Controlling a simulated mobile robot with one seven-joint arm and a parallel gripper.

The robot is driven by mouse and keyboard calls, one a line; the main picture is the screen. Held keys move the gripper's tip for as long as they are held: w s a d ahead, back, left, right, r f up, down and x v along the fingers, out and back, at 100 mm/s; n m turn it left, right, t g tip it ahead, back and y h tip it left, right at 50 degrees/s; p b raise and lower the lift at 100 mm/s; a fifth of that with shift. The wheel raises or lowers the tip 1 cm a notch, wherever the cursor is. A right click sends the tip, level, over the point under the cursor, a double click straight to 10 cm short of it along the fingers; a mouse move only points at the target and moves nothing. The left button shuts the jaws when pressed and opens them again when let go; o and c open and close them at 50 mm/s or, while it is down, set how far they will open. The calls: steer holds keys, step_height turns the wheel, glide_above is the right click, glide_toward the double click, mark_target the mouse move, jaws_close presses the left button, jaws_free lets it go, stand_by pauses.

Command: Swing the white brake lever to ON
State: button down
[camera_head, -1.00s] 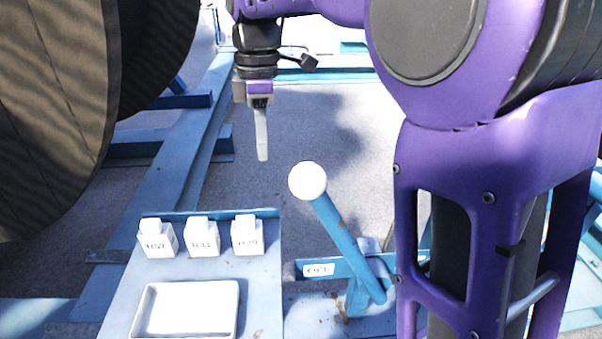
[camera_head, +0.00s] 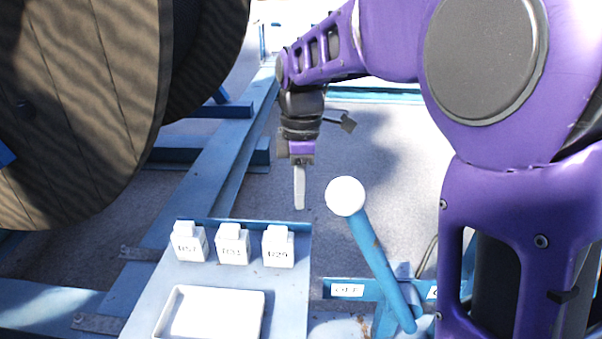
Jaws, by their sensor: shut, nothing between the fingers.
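The brake lever is a blue bar (camera_head: 378,262) with a white ball knob (camera_head: 346,196) on its upper end. It leans up and to the left from a blue bracket (camera_head: 386,318) at the lower middle. A white label reading OFF (camera_head: 347,290) is on the blue rail left of the lever's base. Part of another label (camera_head: 433,292) shows to the right, mostly hidden by my purple arm. My gripper (camera_head: 299,206) points down, shut and empty, to the left of the knob in the picture, apart from it.
A big wooden cable reel (camera_head: 85,110) fills the upper left. A blue-grey shelf (camera_head: 142,300) carries three white labelled blocks (camera_head: 232,246) and a white tray (camera_head: 260,312) below my gripper. Blue frame beams (camera_head: 215,160) run across the grey floor. Open floor lies behind the knob.

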steer(key=d, duration=0.3)
steer(key=shift+w+d+f, duration=0.1)
steer(key=shift+w+d, duration=0.15)
steer(key=shift+d, duration=0.1)
steer(key=shift+d, duration=0.1)
